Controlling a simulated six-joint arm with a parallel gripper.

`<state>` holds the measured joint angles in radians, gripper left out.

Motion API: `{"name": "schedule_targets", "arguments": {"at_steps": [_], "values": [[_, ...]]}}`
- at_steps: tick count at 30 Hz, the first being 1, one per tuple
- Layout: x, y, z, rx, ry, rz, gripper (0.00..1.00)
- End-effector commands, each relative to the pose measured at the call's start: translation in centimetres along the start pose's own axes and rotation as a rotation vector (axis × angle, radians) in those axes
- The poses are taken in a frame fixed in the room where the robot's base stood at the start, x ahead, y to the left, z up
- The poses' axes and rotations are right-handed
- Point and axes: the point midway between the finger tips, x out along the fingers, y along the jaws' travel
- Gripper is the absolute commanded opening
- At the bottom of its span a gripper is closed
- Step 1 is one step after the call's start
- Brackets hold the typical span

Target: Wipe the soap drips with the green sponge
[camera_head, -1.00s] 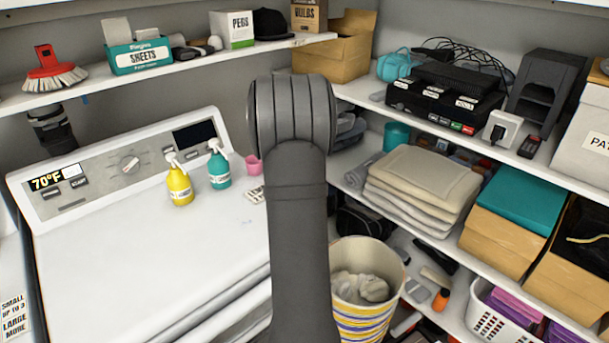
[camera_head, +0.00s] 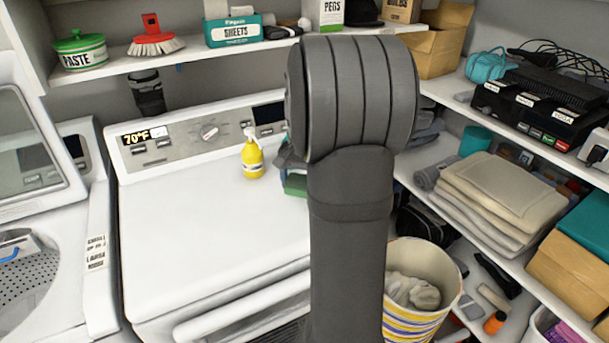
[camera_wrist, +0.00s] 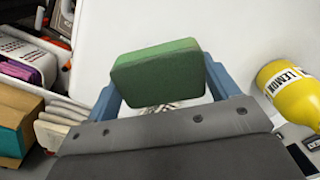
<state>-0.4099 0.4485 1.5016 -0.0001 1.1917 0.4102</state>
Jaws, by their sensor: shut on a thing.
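The green sponge (camera_wrist: 155,72) is held between the two blue fingers of my gripper (camera_wrist: 162,84) in the wrist view. In the head view the sponge (camera_head: 295,185) shows as a small green edge left of my arm, over the right part of the white machine top (camera_head: 215,215). My gripper (camera_head: 288,158) is mostly hidden there behind my arm. I cannot tell whether the sponge touches the top. No soap drips can be made out on the visible white surface; my arm hides part of it.
A yellow soap bottle (camera_head: 253,160) stands upright near the control panel (camera_head: 205,135); it lies close right of my gripper in the wrist view (camera_wrist: 300,98). A striped basket (camera_head: 425,275) stands right of the machine. The top's left and middle are clear.

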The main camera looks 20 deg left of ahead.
Motion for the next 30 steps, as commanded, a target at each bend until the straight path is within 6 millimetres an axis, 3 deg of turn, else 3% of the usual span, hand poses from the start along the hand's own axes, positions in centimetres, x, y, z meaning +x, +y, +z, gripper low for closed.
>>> {"name": "schedule_targets", "arguments": {"at_steps": [16, 17, 30], "values": [[5.7, 0.1, 0.0, 0.0, -0.003, 0.001, 0.59], [5.0, 0.3, -0.4, 0.001, 0.002, -0.001, 0.56], [5.2, 2.6, -2.7, -0.002, 0.001, 0.0, 0.56]]}}
